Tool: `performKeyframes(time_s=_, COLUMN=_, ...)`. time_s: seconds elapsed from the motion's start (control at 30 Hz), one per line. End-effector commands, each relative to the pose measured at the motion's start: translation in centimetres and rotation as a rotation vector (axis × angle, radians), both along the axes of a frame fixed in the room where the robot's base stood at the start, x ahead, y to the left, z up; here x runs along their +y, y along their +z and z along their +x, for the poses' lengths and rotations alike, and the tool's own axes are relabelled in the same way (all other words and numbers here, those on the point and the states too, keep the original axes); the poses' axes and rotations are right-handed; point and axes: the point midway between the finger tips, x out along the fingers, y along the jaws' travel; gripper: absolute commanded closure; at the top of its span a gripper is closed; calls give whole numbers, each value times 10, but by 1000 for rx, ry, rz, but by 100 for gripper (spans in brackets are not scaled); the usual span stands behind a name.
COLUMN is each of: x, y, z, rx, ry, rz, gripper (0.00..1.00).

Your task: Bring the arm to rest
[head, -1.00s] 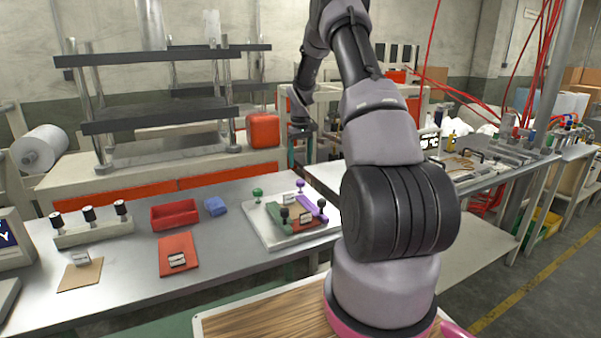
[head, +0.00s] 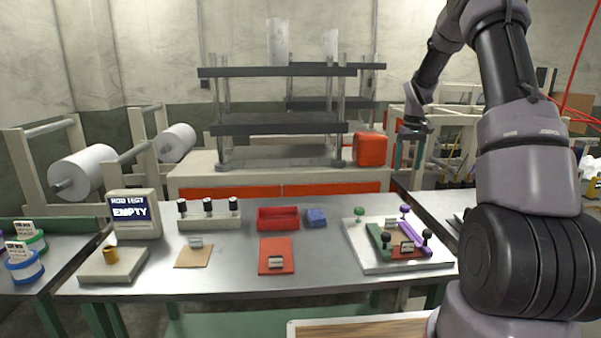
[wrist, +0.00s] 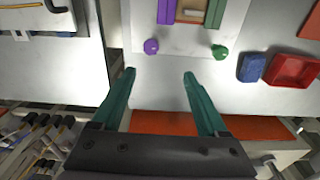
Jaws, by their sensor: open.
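My gripper (wrist: 158,85) is open and empty in the wrist view, its two green fingers apart with bare table between and beyond them. In the head view my gripper (head: 408,155) hangs from my raised arm at the right, above the far side of the bench. It is near the white fixture plate (head: 360,258), which carries a green bar, a purple bar and knobs. In the wrist view, a purple knob (wrist: 151,46) and a green knob (wrist: 219,52) lie just beyond the fingertips, not touched.
A red tray (head: 278,218), a blue block (head: 316,217), a red mat (head: 277,268) and a tester screen reading EMPTY (head: 130,212) are on the bench (head: 225,281). A press (head: 270,128) with an orange-red box (head: 370,149) stands behind.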

Motion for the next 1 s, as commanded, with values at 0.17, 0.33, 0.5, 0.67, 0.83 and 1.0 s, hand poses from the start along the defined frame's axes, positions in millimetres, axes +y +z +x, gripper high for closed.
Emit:
performKeyframes(time_s=0.17, x=38, y=88, z=-45, rx=-105, ry=-60, rz=8, gripper=24)
performKeyframes(time_s=0.33, x=71, y=150, z=-100, rx=-196, ry=-122, rz=34, gripper=24)
performKeyframes(time_s=0.5, x=100, y=194, z=-164, rx=-287, ry=-184, rz=78, gripper=24)
performKeyframes(time_s=0.67, x=124, y=218, z=-228, rx=-369, ry=-240, rz=135, gripper=24)
performKeyframes(time_s=0.83, x=143, y=228, z=-292, rx=-449, ry=-295, rz=208, gripper=24)
performKeyframes(time_s=1.0, x=155, y=224, z=-335, rx=-499, ry=-333, rz=271, gripper=24)
